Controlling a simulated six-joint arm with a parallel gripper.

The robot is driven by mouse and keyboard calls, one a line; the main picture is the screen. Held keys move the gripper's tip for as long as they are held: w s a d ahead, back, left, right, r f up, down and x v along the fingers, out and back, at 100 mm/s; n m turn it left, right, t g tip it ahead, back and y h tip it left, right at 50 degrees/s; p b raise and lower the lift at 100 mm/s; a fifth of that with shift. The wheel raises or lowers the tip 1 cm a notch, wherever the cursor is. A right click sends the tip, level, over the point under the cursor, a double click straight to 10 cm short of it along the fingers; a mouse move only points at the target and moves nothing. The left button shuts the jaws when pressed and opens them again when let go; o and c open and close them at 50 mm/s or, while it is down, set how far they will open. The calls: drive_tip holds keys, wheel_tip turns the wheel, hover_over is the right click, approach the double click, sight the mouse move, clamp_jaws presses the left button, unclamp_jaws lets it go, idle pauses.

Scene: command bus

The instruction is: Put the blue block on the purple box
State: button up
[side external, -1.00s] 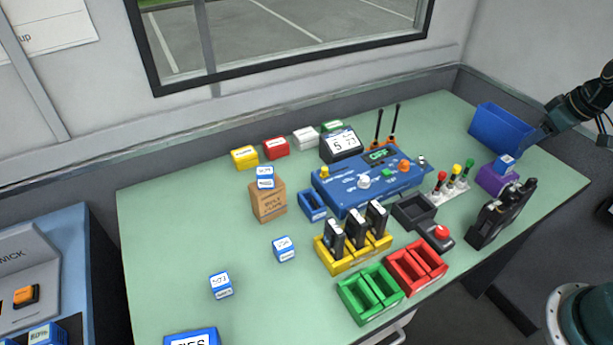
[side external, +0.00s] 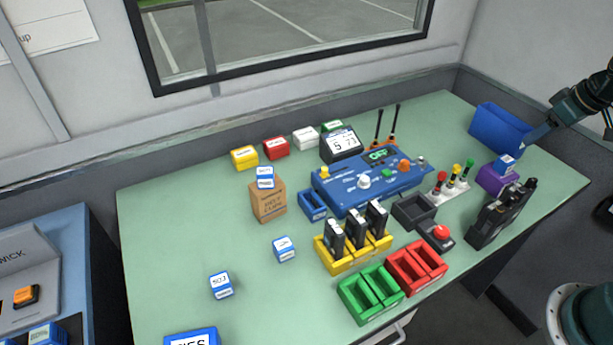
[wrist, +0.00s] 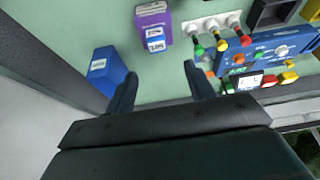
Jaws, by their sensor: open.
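A blue block with a white label (side external: 507,163) sits on top of the purple box (side external: 492,180) at the right end of the green table. In the wrist view the blue block (wrist: 155,40) lies at the near end of the purple box (wrist: 152,16), beyond my fingertips. My gripper (wrist: 160,72) is open, its two fingers apart with nothing between them. In the side view my gripper (side external: 530,141) is just above and to the right of the block, apart from it; its fingers are partly hard to make out.
A dark blue bin (side external: 499,128) stands behind the purple box. A black radio (side external: 502,213) stands in front of it. A rack of coloured knobs (side external: 452,186) is to its left. Other blue-and-white blocks lie farther left, one on a cardboard box (side external: 268,203).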

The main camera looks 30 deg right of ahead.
drive_tip(key=a+r, duration=0.6)
drive_tip(key=a, duration=0.3)
drive_tip(key=s+a+r, duration=0.3)
drive_tip(key=s+a, duration=0.4)
drive_tip(key=s+a+r+t, duration=0.1)
drive_tip(key=s+a+r, duration=0.3)
drive_tip(key=s+a, duration=0.2)
drive_tip(key=shift+s+a+r, duration=0.25)
drive_tip(key=shift+s+a, duration=0.1)
drive_tip(key=shift+a, duration=0.85)
